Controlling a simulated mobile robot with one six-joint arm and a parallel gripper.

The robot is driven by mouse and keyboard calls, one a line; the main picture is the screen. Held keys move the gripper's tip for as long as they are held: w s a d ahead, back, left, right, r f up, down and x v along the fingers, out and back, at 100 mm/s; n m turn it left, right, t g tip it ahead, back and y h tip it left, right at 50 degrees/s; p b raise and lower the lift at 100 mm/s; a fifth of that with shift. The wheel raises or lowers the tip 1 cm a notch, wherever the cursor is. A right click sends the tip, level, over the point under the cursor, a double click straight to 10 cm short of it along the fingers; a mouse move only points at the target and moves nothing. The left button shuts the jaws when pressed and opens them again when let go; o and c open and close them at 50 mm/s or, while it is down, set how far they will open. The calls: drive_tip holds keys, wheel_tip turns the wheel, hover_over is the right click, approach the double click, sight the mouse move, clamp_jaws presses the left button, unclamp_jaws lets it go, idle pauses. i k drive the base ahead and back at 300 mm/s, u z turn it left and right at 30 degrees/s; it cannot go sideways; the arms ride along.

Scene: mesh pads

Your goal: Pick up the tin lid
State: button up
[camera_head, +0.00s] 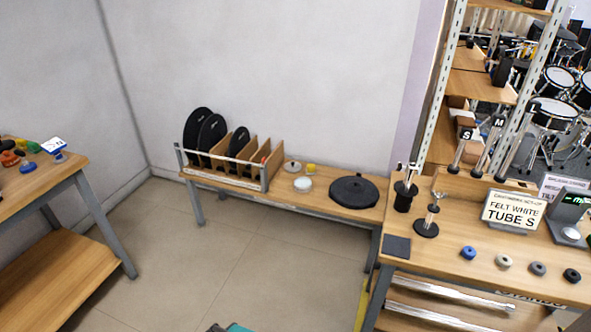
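A small flat silver-grey disc (292,166) lies on the low wooden bench (258,195), just right of the rack; it may be the tin lid, with a small dark mark or knob on top. A pale white round item (303,184) sits just in front of it and could also be a lid or a tin; it is too small to tell. A small yellow item (311,168) lies right beside the silver disc. My gripper is not in view.
A wooden rack (265,176) with black round pads stands on the bench's left part. A large black disc (354,191) lies to the right. The right workbench (455,262) holds stands, a sign (513,210) and several coloured rolls.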

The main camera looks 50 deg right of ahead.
sight(291, 167)
drive_tip(key=i, duration=0.9)
drive_tip(key=u, duration=0.05)
